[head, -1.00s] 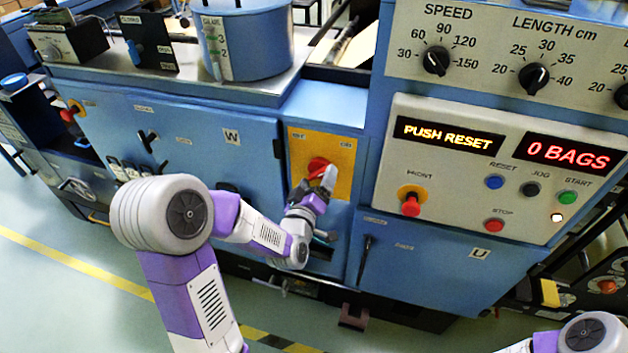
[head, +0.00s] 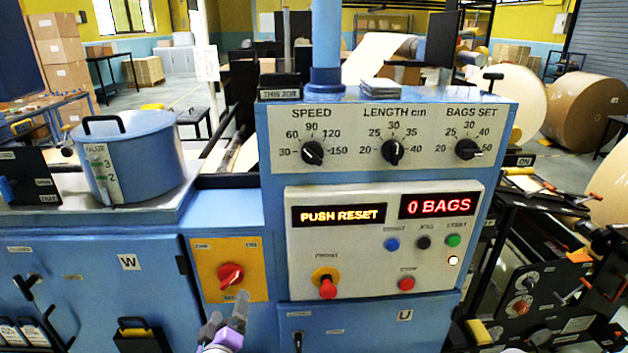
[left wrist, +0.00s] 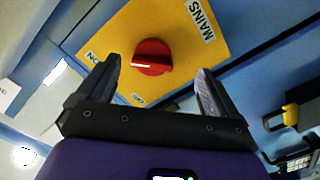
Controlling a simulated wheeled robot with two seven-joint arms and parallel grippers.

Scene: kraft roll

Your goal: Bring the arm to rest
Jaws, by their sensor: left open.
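My left gripper (head: 229,306) is at the bottom of the head view, just below the red mains switch (head: 230,275). The switch sits on a yellow plate (head: 207,262) on the blue machine front. In the left wrist view the gripper (left wrist: 158,68) has its two dark fingers spread wide, with nothing held. The red knob (left wrist: 152,56) shows beyond and between the fingertips, and no finger visibly touches it. Most of my left arm is out of the head view. My right gripper is not in view.
The control panel (head: 470,240) reads "PUSH RESET" and "0 BAGS", with several buttons and a lit white lamp. A blue pot (head: 140,165) stands at left. A door handle (left wrist: 290,115) shows in the wrist view. Dark machinery (head: 525,280) stands at right.

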